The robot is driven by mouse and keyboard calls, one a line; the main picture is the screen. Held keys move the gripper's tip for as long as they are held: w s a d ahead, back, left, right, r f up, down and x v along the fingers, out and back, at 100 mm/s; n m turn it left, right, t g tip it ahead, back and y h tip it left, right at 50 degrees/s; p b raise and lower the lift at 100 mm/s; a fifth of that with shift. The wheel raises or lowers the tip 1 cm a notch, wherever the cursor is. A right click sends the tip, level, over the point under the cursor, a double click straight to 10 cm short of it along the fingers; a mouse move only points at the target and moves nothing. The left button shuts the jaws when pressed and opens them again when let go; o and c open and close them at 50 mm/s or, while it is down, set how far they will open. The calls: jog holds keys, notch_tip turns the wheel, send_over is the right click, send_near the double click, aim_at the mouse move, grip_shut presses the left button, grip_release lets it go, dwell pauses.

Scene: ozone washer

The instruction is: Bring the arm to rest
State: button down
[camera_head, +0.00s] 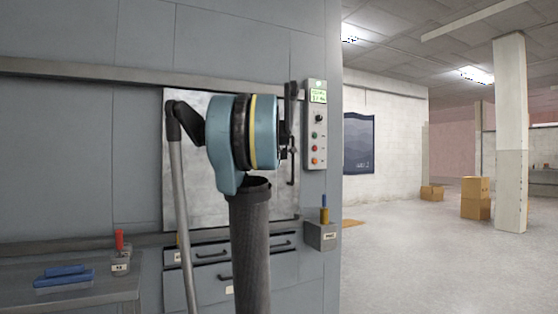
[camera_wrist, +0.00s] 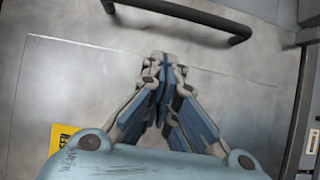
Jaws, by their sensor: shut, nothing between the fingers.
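My arm (camera_head: 245,150) rises in the middle of the head view, in front of the washer's pale metal door (camera_head: 190,215). My gripper (camera_wrist: 162,62) shows in the wrist view with its fingers together and nothing between them. It points toward a grey metal surface with a dark bar handle (camera_wrist: 185,15) beyond the fingertips. I cannot tell the exact gap between the fingertips and that surface. The fingers are not clearly seen in the head view, where the arm hides them.
A control panel (camera_head: 317,125) with buttons is right of the door, above a small grey box (camera_head: 321,236). A bench (camera_head: 70,290) at lower left holds blue items (camera_head: 65,272) and a red-handled tool (camera_head: 119,240) in a holder. Open floor (camera_head: 430,265) lies right, with cardboard boxes (camera_head: 475,198) farther back.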

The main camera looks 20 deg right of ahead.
jog(key=shift+v, duration=1.8)
jog(key=shift+s+f, duration=0.1)
jog(key=s+a+f+m+g+y, duration=0.3)
jog(key=s+a+f, duration=0.6)
jog(key=s+f, duration=0.4)
jog(key=s+a+f+m+g+y, duration=0.3)
jog(key=s+a+f, duration=0.7)
jog(key=f, duration=1.1)
jog(key=s+a+f+m+g+y, duration=0.3)
jog(key=s+a+f, duration=0.7)
jog(key=s+f, duration=0.7)
jog(key=m+g, duration=0.2)
jog(key=g, duration=0.2)
jog(key=shift+m, duration=0.3)
jog(key=shift+s, duration=0.1)
